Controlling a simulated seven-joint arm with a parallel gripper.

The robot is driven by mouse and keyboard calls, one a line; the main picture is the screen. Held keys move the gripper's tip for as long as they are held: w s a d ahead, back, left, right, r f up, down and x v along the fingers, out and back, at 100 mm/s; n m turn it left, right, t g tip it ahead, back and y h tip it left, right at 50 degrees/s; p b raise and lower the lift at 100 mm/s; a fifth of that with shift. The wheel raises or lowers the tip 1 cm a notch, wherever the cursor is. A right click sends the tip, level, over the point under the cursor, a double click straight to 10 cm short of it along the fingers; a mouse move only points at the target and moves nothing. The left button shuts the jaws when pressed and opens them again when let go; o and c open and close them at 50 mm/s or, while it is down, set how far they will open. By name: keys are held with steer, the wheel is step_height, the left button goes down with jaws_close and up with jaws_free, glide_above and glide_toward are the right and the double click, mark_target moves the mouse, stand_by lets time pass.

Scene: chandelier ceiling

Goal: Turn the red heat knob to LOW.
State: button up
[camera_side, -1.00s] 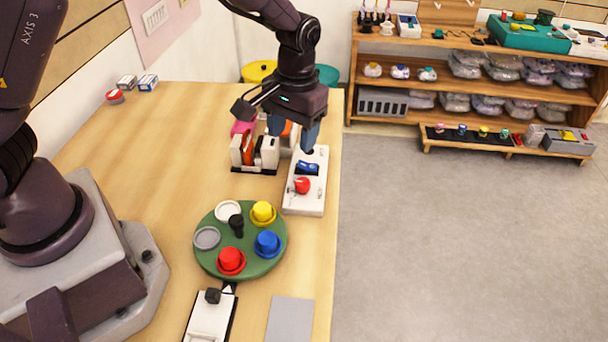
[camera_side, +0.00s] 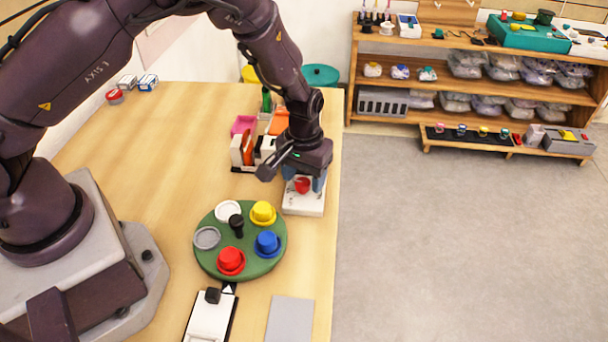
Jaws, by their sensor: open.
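The LOW mark and the knob's pointer cannot be read from here.
A green round tray (camera_side: 218,262) with coloured caps stands just nearer on the table. A divided holder (camera_side: 243,160) with small items is left of my gripper. A white slider box (camera_side: 209,318) and a grey plate (camera_side: 289,319) lie at the front.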

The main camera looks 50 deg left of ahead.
steer(key=shift+f, duration=0.1)
steer(key=c, duration=0.9)
steer(key=shift+n, duration=0.4)
steer(key=n, duration=0.3)
steer(key=shift+n, duration=0.3)
steer(key=shift+s+a+n, duration=0.15)
steer(key=shift+n, duration=2.15)
steer(key=o, duration=0.9)
